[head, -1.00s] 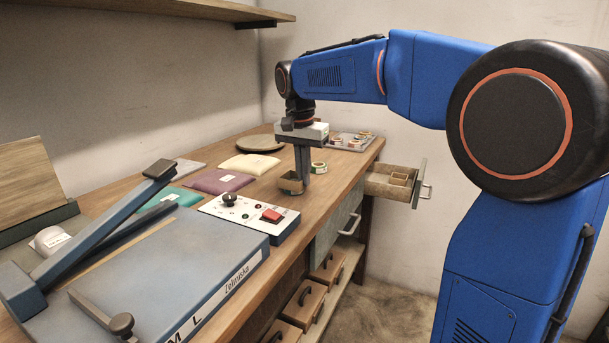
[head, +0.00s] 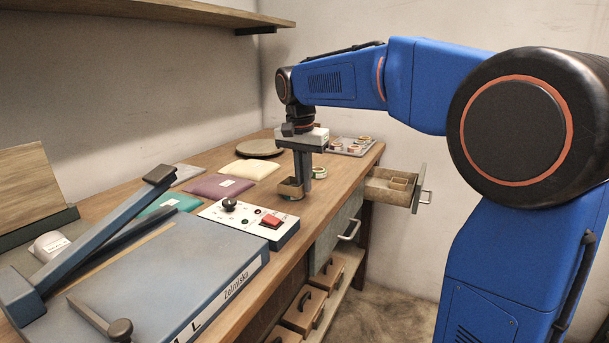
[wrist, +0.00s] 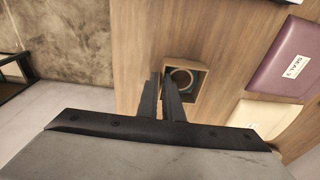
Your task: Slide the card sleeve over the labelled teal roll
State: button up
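The card sleeve (head: 291,187), a small open brown square frame, is held by my gripper (head: 304,183) low over the bench, at the left of the fingers. In the wrist view my gripper (wrist: 172,88) is shut on the near wall of the sleeve (wrist: 203,82). A round roll (wrist: 181,77) shows through the sleeve's opening, roughly centred. In the head view a pale edge shows just under the sleeve; I cannot tell how far the sleeve is down around the roll. The roll's teal colour and label cannot be made out.
Another roll (head: 318,172) stands just right of my fingers. A control box (head: 254,219) with a red switch is nearer. Purple (head: 220,188) and cream (head: 251,168) packets lie left. A tray of rolls (head: 348,147) is behind, an open drawer (head: 386,188) at right.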

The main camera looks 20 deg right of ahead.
jog(key=shift+w+a, duration=0.1)
jog(key=shift+a, duration=0.15)
notch_tip(320, 180, up, 17)
jog(key=s+a, duration=0.1)
jog(key=s, duration=0.1)
dwell(0.6)
jog(key=s+d+f+n+t, duration=0.2)
jog(key=s+d+f+n, duration=0.1)
jog(key=s+f, duration=1.2)
jog(key=s+d+f+n+t+y, duration=0.1)
jog(key=s+d+f+n, duration=0.2)
jog(key=s+f, duration=1.2)
notch_tip(320, 180, down, 3)
jog(key=n, duration=0.3)
jog(key=shift+s+d+r+t, duration=0.15)
jog(key=shift+s+t, duration=0.15)
jog(key=shift+t, duration=0.1)
